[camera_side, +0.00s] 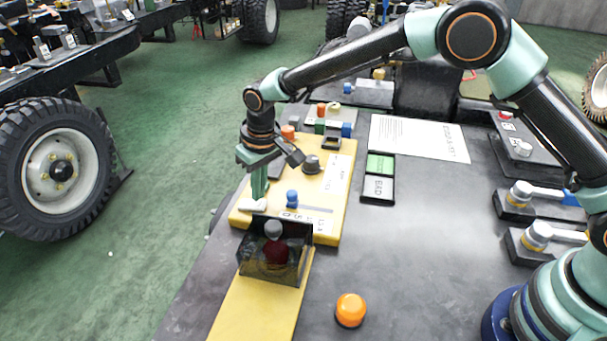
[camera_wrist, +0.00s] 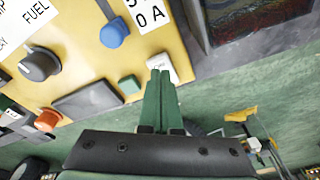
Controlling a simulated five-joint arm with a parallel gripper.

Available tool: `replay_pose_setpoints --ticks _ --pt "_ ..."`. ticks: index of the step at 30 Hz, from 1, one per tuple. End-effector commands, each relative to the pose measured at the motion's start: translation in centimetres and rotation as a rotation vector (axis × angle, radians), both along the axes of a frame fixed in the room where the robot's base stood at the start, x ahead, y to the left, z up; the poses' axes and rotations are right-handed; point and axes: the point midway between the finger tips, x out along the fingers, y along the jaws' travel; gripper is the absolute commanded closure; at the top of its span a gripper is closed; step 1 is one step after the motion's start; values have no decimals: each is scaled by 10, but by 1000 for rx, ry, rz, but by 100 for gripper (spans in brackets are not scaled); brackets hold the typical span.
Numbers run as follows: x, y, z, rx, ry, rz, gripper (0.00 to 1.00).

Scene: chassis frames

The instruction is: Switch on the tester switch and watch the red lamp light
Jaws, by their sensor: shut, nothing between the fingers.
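The tester is a yellow panel (camera_side: 338,208), also in the wrist view (camera_wrist: 75,25). A small white piece, perhaps the switch, shows at its edge in the side view (camera_side: 252,205) and wrist view (camera_wrist: 161,67). My gripper (camera_side: 259,196) is shut and empty, pointing down at this white piece; its fingertips (camera_wrist: 160,75) overlap the piece's lower edge. I cannot tell if they touch or how the switch is set. A dark red, round lamp (camera_side: 277,252) sits behind a smoky clear cover (camera_side: 250,262); it looks dull, with no glow visible.
Near the fingers are a blue knob (camera_side: 292,198), a dark knob (camera_side: 311,164) and a green block (camera_wrist: 129,85). An orange dome (camera_side: 350,309) stands on the dark table. GOOD and BAD plates (camera_side: 379,177) lie right of the panel. The table's left edge drops to green floor.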

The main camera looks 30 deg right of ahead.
Motion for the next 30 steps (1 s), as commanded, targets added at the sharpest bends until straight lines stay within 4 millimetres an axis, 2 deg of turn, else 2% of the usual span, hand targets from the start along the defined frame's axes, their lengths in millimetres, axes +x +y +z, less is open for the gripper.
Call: replay_pose_setpoints --ticks 30 --pt "0 0 -8 0 0 0 100"
